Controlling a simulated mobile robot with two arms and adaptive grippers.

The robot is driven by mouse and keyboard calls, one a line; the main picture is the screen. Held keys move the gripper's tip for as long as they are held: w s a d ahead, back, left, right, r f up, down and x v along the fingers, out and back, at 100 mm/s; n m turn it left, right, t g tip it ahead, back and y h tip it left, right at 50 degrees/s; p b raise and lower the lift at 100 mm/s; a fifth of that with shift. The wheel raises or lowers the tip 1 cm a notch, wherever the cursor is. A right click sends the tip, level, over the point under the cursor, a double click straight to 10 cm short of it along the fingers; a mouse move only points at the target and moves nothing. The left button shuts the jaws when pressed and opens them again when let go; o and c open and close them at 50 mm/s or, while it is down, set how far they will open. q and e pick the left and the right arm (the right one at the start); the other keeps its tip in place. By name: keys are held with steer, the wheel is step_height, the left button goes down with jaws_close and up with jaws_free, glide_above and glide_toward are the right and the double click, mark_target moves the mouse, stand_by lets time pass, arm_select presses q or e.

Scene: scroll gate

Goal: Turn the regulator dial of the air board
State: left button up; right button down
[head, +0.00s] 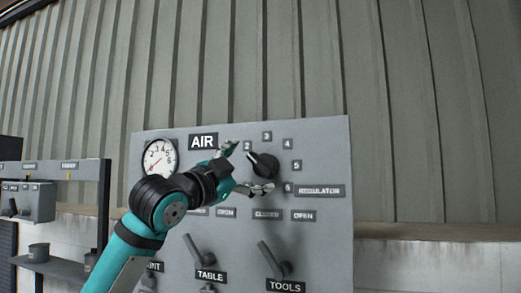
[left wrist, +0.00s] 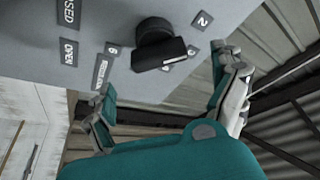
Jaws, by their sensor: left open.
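The air board (head: 325,235) is a grey panel with an AIR label and a round white gauge (head: 160,158). Its regulator dial (head: 263,165) is a black knob ringed by number tags, with a REGULATOR label (head: 319,191) to its lower right. My left gripper (head: 248,168) is open in front of the board, its fingers spread above and below the dial, which shows between them. In the left wrist view the dial (left wrist: 158,45) is beyond the spread fingertips, and I see no contact. My right gripper is in neither view.
Below the dial are levers labelled TABLE (head: 200,251) and TOOLS (head: 273,260), with OPEN and CLOSED tags above. A grey shelf frame with a small box (head: 28,200) stands at the left. A corrugated wall (head: 420,110) is behind the board.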

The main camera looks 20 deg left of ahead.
mark_target(260, 164)
arm_select(q)
steer(key=p+x, duration=0.1)
steer(key=x, duration=0.3)
steer(key=shift+r+p, duration=0.15)
steer(key=shift+p, duration=0.25)
steer(key=shift+w+d, duration=0.15)
steer(key=shift+w, duration=0.25)
steer(key=c, duration=1.1)
